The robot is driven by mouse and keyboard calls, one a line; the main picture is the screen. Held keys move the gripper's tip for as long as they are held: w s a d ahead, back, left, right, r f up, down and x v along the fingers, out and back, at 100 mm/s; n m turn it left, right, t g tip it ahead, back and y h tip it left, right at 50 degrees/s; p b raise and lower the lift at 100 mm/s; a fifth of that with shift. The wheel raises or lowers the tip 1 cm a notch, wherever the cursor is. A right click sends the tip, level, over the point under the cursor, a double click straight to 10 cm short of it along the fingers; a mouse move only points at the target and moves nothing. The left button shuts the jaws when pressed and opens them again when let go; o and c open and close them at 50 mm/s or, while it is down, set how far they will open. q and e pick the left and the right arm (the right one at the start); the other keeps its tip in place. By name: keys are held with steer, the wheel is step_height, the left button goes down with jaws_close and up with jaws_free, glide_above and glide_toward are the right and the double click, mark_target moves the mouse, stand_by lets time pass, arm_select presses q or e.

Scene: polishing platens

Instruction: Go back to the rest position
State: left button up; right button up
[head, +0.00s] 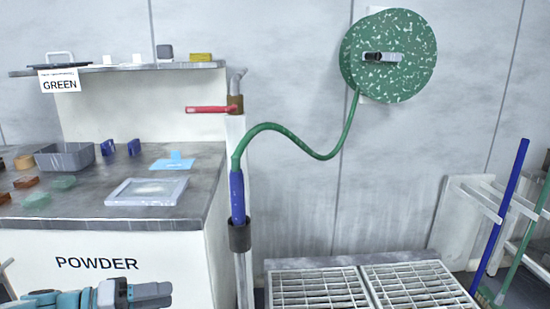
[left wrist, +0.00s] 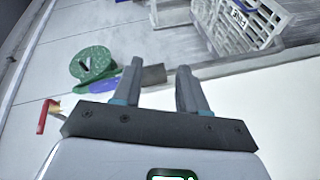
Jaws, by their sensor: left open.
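My left gripper (head: 150,293) shows low at the left of the head view, in front of the white cabinet front marked POWDER. In the left wrist view its two fingers (left wrist: 159,78) stand apart with nothing gripped between them. The fingers hang in free air, apart from the bench and its items. My right gripper is not in the head view.
A grey-topped bench (head: 100,220) holds a tray (head: 147,191), a grey bin (head: 65,157) and small blocks. A post with a red lever (head: 207,110) and blue hose nozzle (head: 237,197) stands beside it. A green hose reel (head: 405,80) hangs above floor grates (head: 360,262).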

arm_select(q)
steer(key=s+d+f+n+g+y, duration=0.1)
steer(key=s+d+f+g+y, duration=0.1)
steer(key=f, duration=0.5)
steer(key=s+d+f+n+g+y, duration=0.1)
steer(key=d+f, duration=0.1)
steer(key=f, duration=0.6)
steer(key=s+d+f+m+g+y, duration=0.15)
steer(key=s+d+f+y, duration=0.25)
steer(key=s+f, duration=0.7)
steer(key=s+d+f+n+g+y, duration=0.15)
steer(key=s+d+f+y, duration=0.25)
steer(key=s+f, duration=0.65)
step_height(320, 180, up, 26)
steer(key=m+p, duration=0.1)
steer(key=p, duration=2.5)
steer(key=shift+s+f, duration=0.2)
steer(key=shift+f, duration=0.05)
steer(key=shift+d+f, duration=0.1)
steer(key=shift+d, duration=0.15)
